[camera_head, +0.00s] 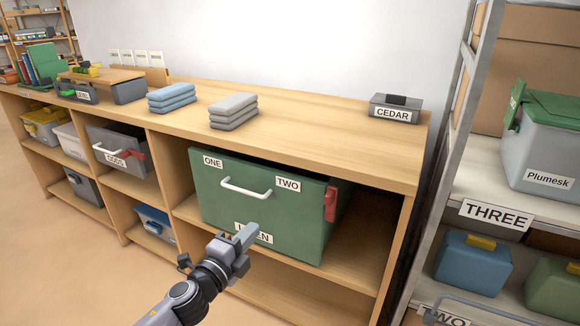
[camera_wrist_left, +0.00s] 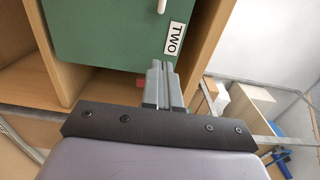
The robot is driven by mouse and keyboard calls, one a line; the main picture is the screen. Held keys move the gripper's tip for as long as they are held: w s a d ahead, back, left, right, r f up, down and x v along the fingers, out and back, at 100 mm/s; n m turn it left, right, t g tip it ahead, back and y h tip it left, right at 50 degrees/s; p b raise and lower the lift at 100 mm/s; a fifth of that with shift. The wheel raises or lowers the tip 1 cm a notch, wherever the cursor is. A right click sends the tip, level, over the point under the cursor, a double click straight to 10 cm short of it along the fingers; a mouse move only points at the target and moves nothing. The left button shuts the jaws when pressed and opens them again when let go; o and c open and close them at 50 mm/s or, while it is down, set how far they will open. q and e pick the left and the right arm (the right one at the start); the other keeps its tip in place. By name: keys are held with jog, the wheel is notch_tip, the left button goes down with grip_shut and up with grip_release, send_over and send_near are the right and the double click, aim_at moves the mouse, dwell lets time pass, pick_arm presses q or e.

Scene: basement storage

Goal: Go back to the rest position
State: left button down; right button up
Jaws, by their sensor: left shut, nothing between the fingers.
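My left gripper (camera_head: 246,234) is shut and empty, in front of the lower edge of a large green box in the head view. It also shows in the left wrist view (camera_wrist_left: 160,68), with its fingers together. The green box (camera_head: 222,210) sits in a shelf bay and carries labels ONE and TWO, a white handle (camera_head: 246,188) and a red piece (camera_head: 330,203) at its right. A third label on it is partly hidden by the gripper. I cannot tell whether the gripper touches the box. My right gripper is not in view.
The wooden shelf unit's top (camera_head: 310,130) holds folded blue cloths (camera_head: 171,98), folded grey cloths (camera_head: 233,111) and a CEDAR box (camera_head: 394,108). A metal rack (camera_head: 457,180) with bins stands close at the right. The floor (camera_head: 80,270) at the left front is clear.

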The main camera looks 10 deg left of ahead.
pick_arm(q)
jog(key=s+f+n+g+y, duration=0.1)
jog(key=s+f+n+g, duration=0.1)
jog(key=s+f+n, duration=0.5)
jog(key=s+f+n+g+y, duration=0.1)
jog(key=s+f+n+g, duration=0.1)
jog(key=s+n, duration=0.65)
jog(key=s+f+n+g+y, duration=0.1)
jog(key=s+f+n+g, duration=0.25)
jog(key=s, duration=0.75)
jog(key=s+a+r+p, duration=0.1)
jog(key=a+r+p, duration=0.2)
jog(key=r+p, duration=1.1)
jog(key=p, duration=0.6)
jog(key=shift+s+a+t, duration=0.2)
jog(key=shift+s+t, duration=0.05)
jog(key=shift+t, duration=0.1)
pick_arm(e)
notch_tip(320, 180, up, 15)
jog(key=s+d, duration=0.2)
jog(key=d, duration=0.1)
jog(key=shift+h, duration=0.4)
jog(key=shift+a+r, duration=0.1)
